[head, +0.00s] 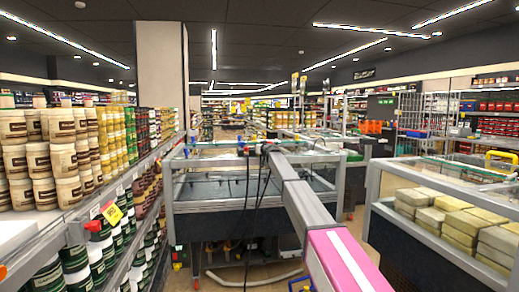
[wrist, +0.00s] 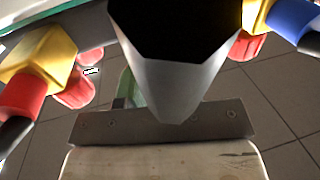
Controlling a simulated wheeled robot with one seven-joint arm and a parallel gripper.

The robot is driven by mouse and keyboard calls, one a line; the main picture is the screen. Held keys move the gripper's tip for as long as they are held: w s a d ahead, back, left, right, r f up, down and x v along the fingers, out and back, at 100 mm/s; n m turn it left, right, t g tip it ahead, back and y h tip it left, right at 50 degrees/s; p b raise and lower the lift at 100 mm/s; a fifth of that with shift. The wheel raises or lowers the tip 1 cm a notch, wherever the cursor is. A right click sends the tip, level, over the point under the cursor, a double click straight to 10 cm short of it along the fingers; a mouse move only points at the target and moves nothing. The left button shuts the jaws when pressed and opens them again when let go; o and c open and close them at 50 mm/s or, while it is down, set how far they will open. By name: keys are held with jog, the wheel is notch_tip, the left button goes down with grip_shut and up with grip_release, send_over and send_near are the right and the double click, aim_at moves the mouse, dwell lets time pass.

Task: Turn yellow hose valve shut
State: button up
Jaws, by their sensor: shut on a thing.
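My gripper (wrist: 180,112) shows in the wrist view as a dark, tapering part from above that meets a grey metal bar with a pale block below it. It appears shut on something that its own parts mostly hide. A pale green curved piece (wrist: 127,90) shows just left of the tapering part. A yellow fitting with red ends (wrist: 42,60) is at the left, apart from the gripper. Another yellow piece (wrist: 252,14) with a red knob (wrist: 246,45) and a blue part (wrist: 292,18) is at the upper right. Which part is the yellow hose valve is unclear.
In the head view, a glass-topped case (head: 240,210) stands ahead with dark cables over it. A shelf of jars (head: 60,150) runs along the left. A case (head: 400,232) holding pale blocks is at the right. Tiled floor (wrist: 262,110) shows in the wrist view.

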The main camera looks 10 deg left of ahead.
jog(key=o, duration=0.9)
jog(key=shift+o, duration=0.2)
jog(key=v, duration=1)
jog(key=shift+s+d, duration=0.15)
jog(key=shift+s, duration=0.25)
jog(key=shift+f, duration=0.15)
